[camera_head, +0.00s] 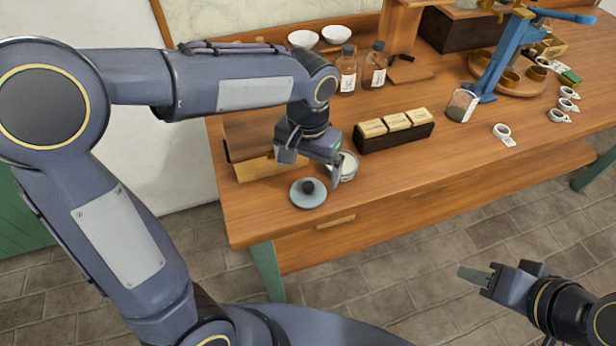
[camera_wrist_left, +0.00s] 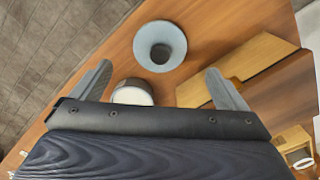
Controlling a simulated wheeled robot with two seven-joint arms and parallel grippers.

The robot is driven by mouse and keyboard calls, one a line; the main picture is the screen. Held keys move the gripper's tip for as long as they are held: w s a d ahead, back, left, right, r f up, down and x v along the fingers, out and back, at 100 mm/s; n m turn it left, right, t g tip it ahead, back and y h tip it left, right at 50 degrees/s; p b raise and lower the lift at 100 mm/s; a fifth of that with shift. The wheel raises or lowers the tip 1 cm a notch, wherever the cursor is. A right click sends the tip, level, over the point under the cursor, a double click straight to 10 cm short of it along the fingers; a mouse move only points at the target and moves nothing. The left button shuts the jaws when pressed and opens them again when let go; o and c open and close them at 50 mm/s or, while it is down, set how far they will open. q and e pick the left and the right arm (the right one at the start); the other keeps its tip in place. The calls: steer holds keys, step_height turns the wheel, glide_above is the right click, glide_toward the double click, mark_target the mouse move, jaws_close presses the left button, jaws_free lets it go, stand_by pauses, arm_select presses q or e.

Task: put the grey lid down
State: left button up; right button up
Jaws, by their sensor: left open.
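The grey lid (camera_head: 308,193), a round disc with a dark knob, lies on the wooden table near its front left corner. In the left wrist view the lid (camera_wrist_left: 160,46) lies flat beyond my fingertips, apart from them. My left gripper (camera_head: 314,164) is open and empty above the table, behind the lid and beside a glass jar (camera_head: 347,166). The jar shows in the left wrist view as a pale round top (camera_wrist_left: 132,92) between the fingers, partly hidden by the gripper. My right gripper (camera_head: 480,276) is off the table at the lower right; its finger gap is unclear.
A dark box with pale blocks (camera_head: 396,130) stands right of the jar. A wooden board (camera_head: 262,167) lies left of my left gripper. Brown bottles (camera_head: 347,70) and white bowls (camera_head: 303,39) stand at the back. The table's front middle is clear.

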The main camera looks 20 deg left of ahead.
mark_target(308, 185)
arm_select(q)
step_height(308, 185, up, 5)
steer(key=s+a+f+n+t+h, duration=0.1)
steer(key=s+a, duration=0.3)
steer(key=s, duration=0.4)
steer(key=s+a+f+n+t+h, duration=0.1)
steer(key=s+a+n+t+h, duration=0.1)
steer(key=s, duration=0.6)
steer(key=a+n+t, duration=0.1)
steer(key=a+t, duration=0.1)
steer(key=a, duration=0.1)
steer(key=shift+f+t+h, duration=0.15)
steer(key=shift+t+h, duration=0.15)
steer(key=shift+h, duration=0.1)
steer(key=shift+s+a, duration=0.1)
step_height(308, 185, up, 2)
steer(key=shift+p, duration=1.15)
